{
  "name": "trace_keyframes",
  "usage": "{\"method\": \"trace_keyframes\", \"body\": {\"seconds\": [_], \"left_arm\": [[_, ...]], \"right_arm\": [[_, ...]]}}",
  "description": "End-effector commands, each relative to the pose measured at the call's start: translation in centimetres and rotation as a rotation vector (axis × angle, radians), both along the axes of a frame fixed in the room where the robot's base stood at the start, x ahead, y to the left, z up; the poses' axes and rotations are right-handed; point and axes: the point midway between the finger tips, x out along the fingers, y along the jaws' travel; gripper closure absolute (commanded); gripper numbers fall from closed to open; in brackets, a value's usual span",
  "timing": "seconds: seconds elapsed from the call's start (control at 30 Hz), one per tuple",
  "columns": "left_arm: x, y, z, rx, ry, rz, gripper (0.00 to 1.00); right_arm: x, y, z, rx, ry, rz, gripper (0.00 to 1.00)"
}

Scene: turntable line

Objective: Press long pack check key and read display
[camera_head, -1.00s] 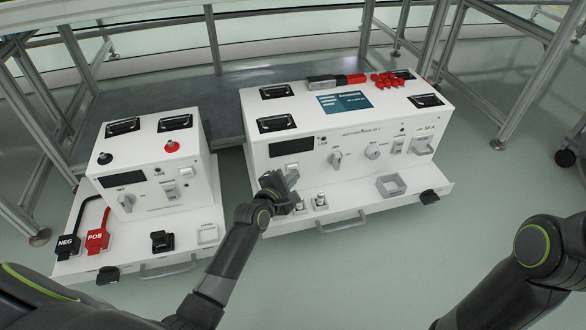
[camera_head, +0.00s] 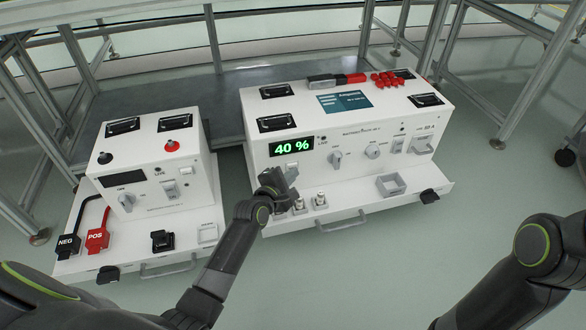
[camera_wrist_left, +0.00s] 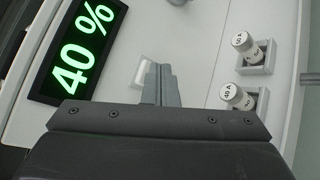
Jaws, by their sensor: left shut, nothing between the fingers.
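The display (camera_head: 291,146) on the front of the larger white unit (camera_head: 345,143) is lit and reads "40 %" in green; the same display (camera_wrist_left: 78,50) fills the upper left of the left wrist view. A pale key (camera_head: 292,165) sits just below it, and the key (camera_wrist_left: 141,74) shows partly behind my fingers in the wrist view. My left gripper (camera_head: 289,180) is shut and empty, its fingertips (camera_wrist_left: 160,72) right at the key. I cannot tell whether they touch it. My right gripper is out of view; only my right arm shows.
A smaller unit (camera_head: 155,165) with a dark display stands left. Red parts (camera_head: 388,79) lie on top.

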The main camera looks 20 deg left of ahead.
Motion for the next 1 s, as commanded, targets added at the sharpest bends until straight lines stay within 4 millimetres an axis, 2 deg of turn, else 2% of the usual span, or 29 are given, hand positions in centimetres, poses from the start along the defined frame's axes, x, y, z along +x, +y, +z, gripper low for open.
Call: {"method": "trace_keyframes", "body": {"seconds": [0.37,0.7,1.0], "left_arm": [[0.0,0.0,0.1,0.001,-0.001,0.0,1.0],[-1.3,-0.9,0.1,0.0,0.001,0.0,1.0],[-1.4,-1.0,0.0,0.001,0.0,0.0,1.0]], "right_arm": [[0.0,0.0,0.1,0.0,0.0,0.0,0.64],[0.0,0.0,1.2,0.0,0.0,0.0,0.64],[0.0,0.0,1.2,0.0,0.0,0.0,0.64]]}}
